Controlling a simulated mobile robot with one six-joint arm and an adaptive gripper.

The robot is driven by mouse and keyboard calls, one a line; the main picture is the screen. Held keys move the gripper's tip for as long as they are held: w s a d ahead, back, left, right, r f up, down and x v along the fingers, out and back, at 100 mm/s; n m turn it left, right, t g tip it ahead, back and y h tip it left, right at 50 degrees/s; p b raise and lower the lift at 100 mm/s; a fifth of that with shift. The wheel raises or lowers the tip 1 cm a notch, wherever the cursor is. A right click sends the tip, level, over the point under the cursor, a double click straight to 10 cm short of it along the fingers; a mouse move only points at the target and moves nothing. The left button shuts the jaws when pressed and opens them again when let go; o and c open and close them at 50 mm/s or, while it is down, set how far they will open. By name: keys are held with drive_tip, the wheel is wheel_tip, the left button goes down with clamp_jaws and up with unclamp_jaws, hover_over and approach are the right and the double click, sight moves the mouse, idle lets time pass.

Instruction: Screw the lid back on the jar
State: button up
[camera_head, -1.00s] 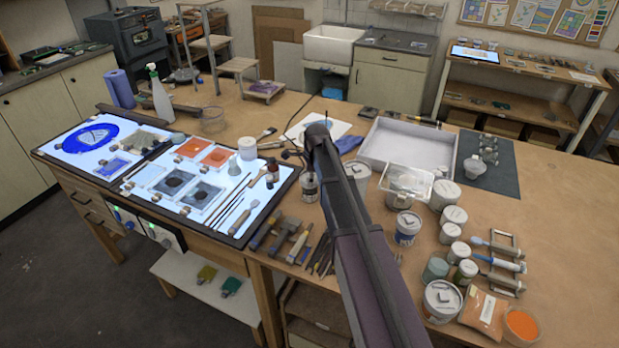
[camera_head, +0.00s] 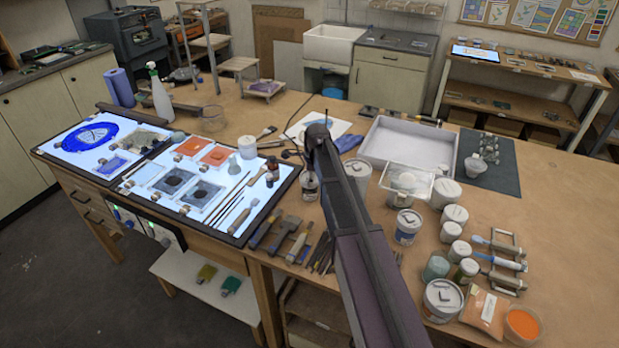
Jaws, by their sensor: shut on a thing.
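A small clear glass jar (camera_head: 310,187) with a pale label stands upright on the wooden bench, right of the light table's corner. My arm rises from the lower right and bends down just behind its raised elbow. My gripper (camera_head: 304,165) is mostly hidden by my own arm link; only small dark parts show just above the jar. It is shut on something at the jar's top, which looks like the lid. The lid itself is too small and covered to make out, and I cannot tell how it sits on the jar's rim.
A light table (camera_head: 150,190) with glass pieces and tools lies at left. Several white tubs and jars crowd the right, near a white tray (camera_head: 408,140). Hand tools (camera_head: 283,235) lie in front of the jar. Bare bench (camera_head: 560,220) shows at far right.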

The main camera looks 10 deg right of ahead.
drive_tip(key=shift+f, duration=0.1)
drive_tip(key=shift+c, duration=0.4)
drive_tip(key=m, duration=0.3)
drive_tip(key=m+h, duration=0.1)
drive_tip(key=m, duration=0.1)
drive_tip(key=shift+w+a, duration=0.1)
drive_tip(key=shift+a, duration=0.25)
idle(0.3)
drive_tip(key=shift+w+a+m+h, duration=0.1)
drive_tip(key=shift+a+m+h, duration=0.05)
drive_tip(key=shift+m, duration=1.15)
drive_tip(key=shift+w+a+m+h, duration=0.1)
drive_tip(key=shift+a+m+h, duration=0.05)
drive_tip(key=shift+m, duration=1.15)
